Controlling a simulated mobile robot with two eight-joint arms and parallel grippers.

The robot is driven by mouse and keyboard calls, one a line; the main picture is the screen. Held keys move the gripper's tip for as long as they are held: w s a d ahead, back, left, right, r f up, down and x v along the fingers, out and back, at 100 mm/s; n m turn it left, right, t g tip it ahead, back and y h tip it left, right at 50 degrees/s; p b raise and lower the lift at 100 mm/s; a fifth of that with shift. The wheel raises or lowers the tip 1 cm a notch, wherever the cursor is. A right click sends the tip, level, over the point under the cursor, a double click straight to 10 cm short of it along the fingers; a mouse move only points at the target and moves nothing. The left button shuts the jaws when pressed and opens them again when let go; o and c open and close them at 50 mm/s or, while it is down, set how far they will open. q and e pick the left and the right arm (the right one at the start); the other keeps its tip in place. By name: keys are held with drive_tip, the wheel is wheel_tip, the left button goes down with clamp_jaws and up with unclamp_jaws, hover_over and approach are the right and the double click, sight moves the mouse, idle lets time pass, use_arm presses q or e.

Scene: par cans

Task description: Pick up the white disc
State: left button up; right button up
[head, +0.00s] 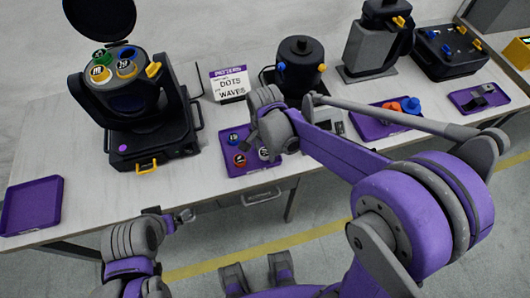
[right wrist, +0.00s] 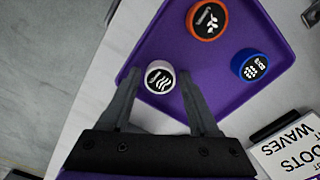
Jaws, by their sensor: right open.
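The white disc (right wrist: 159,78), with a black top marked with wavy lines, lies on a purple tray (right wrist: 180,50) near its edge. In the head view the white disc (head: 264,154) shows at the tray's right side, partly hidden. My right gripper (right wrist: 158,88) is open; the disc lies at its fingertips, closer to the left finger. In the head view my right gripper (head: 256,138) is over the tray (head: 232,169). My left gripper (head: 182,217) is low, in front of the table and away from the tray; its opening is unclear.
An orange-red disc (right wrist: 208,20) and a blue disc (right wrist: 250,64) share the tray. A "DOTS WAVES" sign (head: 229,84) stands behind it. A black lamp-like can (head: 130,85) holding coloured discs stands left; another black can (head: 300,65) stands behind. An empty purple tray (head: 32,205) lies far left.

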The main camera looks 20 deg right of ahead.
sight(265, 152)
clamp_jaws()
drive_tip(key=shift+r, duration=0.1)
wheel_tip(265, 152, up, 10)
drive_tip(key=p, duration=0.1)
idle(0.4)
